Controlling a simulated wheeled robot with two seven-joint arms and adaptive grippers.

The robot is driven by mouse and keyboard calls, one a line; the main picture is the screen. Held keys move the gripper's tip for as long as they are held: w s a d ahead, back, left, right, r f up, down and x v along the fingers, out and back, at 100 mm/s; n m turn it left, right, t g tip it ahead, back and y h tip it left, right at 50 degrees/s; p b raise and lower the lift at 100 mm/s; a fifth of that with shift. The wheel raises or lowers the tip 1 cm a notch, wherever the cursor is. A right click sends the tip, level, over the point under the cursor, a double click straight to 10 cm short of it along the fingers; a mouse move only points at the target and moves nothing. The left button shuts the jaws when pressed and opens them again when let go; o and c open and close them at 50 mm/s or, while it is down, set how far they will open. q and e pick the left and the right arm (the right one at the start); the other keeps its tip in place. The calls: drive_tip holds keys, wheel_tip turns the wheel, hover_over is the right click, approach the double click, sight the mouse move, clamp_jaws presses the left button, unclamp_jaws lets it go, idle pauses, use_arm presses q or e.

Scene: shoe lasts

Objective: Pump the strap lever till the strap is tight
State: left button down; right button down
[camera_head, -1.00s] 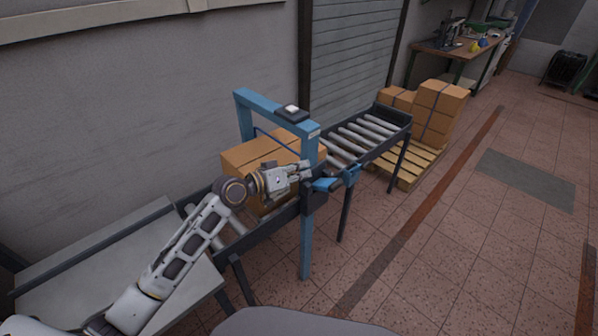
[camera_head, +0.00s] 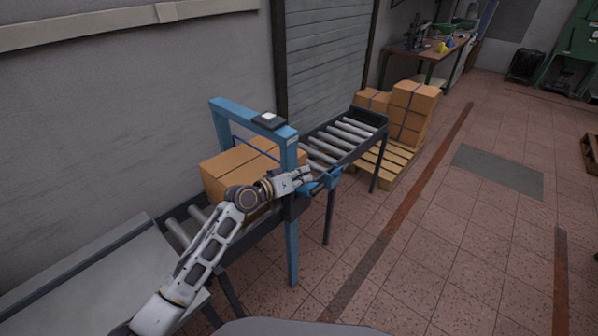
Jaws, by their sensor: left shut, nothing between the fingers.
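A blue strapping frame (camera_head: 222,127) arches over the roller conveyor. A cardboard box (camera_head: 222,178) stands on the rollers under it, and a dark blue strap (camera_head: 243,147) shows above the box. A blue lever and tensioner part (camera_head: 330,179) sticks out at the right post of the frame. My left gripper (camera_head: 309,177) is shut and empty, with its fingertips close to this blue part. I cannot tell whether they touch it. The arm hides the lower front of the box. The lower run of the strap is hidden. My right gripper is not in view.
Conveyor rollers (camera_head: 343,139) run on past the frame, clear of boxes. Strapped boxes (camera_head: 411,112) stand on a wooden pallet (camera_head: 382,165) behind. A grey table (camera_head: 85,275) is at the lower left.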

sight(308, 189)
use_arm(q)
drive_tip(key=shift+s+d+f, duration=0.2)
drive_tip(key=shift+d+f, duration=0.05)
drive_tip(key=shift+f, duration=0.2)
drive_tip(key=shift+s+d+f, duration=0.15)
drive_tip(key=shift+d+f, duration=0.05)
drive_tip(key=shift+f, duration=0.25)
drive_tip(key=shift+d, duration=0.1)
